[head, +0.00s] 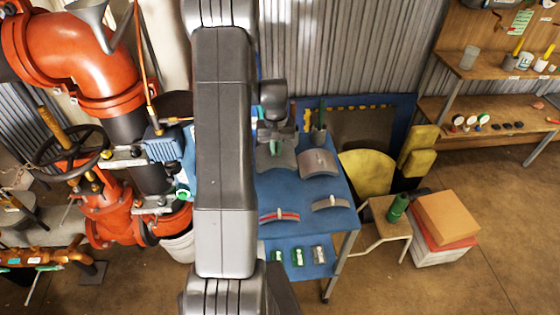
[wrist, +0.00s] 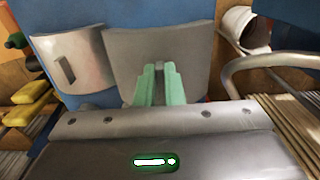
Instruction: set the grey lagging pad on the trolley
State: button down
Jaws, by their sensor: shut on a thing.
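The grey lagging pad (head: 286,160) is a curved plate over the back left of the blue-topped trolley (head: 303,190). In the wrist view the pad (wrist: 150,48) lies beyond my fingers, with the blue trolley top (wrist: 68,20) behind it. My gripper (head: 275,147) is shut on the pad's small upright grip; its green fingers show in the wrist view (wrist: 160,85). I cannot tell whether the pad touches the trolley top. My arm hides the trolley's left side in the head view.
Another grey pad (head: 318,163) lies close on the right. A red-striped pad (head: 280,215) and a small pad (head: 331,203) lie nearer the front. A stool (head: 385,230) and boxes (head: 447,220) stand right; red pipework (head: 110,215) and a white bucket (head: 180,247) stand left.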

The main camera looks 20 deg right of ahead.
aim_at(276, 155)
jog(key=shift+f+p, duration=0.5)
jog(key=shift+f, duration=2.15)
jog(key=shift+f, duration=0.1)
jog(key=c, duration=1.5)
grip_release()
jog(key=shift+c, duration=0.2)
jog(key=shift+r, duration=0.2)
notch_tip(276, 155, up, 12)
jog(key=b, duration=0.2)
jog(key=shift+b, duration=0.35)
